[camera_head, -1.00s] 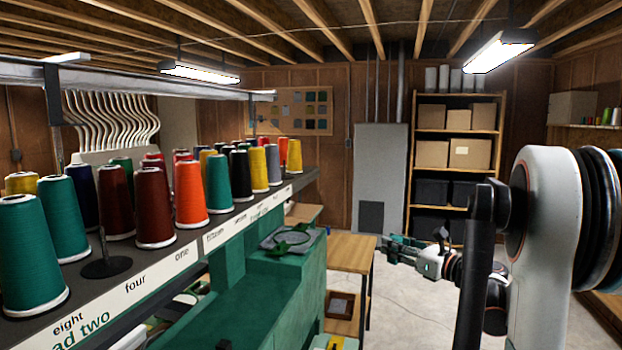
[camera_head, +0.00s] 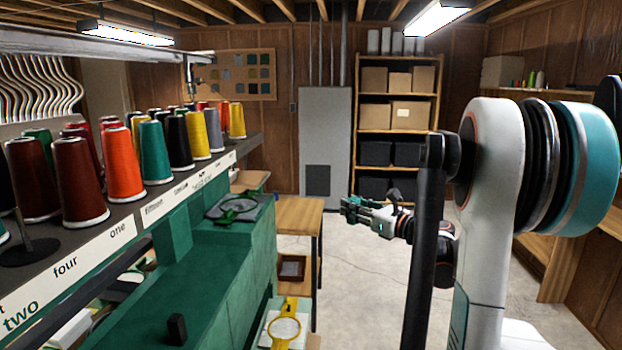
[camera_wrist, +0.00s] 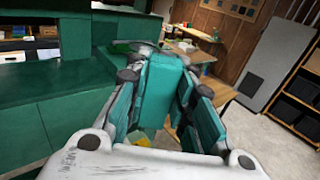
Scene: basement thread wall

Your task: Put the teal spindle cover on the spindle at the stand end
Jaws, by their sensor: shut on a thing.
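My gripper (camera_head: 355,208) is at the end of my arm, right of the green machine in the head view and small there. In the wrist view it is shut on a teal piece (camera_wrist: 157,88) that I take to be the spindle cover. Its outline is hard to tell from my teal finger pads. A bare black spindle (camera_head: 26,240) on a round base stands on the thread stand (camera_head: 150,205) at the lower left, well apart from my gripper.
Several thread cones, including an orange one (camera_head: 124,165) and a teal one (camera_head: 155,153), stand along the stand. The green machine (camera_head: 165,265) carries a round hoop (camera_head: 238,204). Floor at centre right is open.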

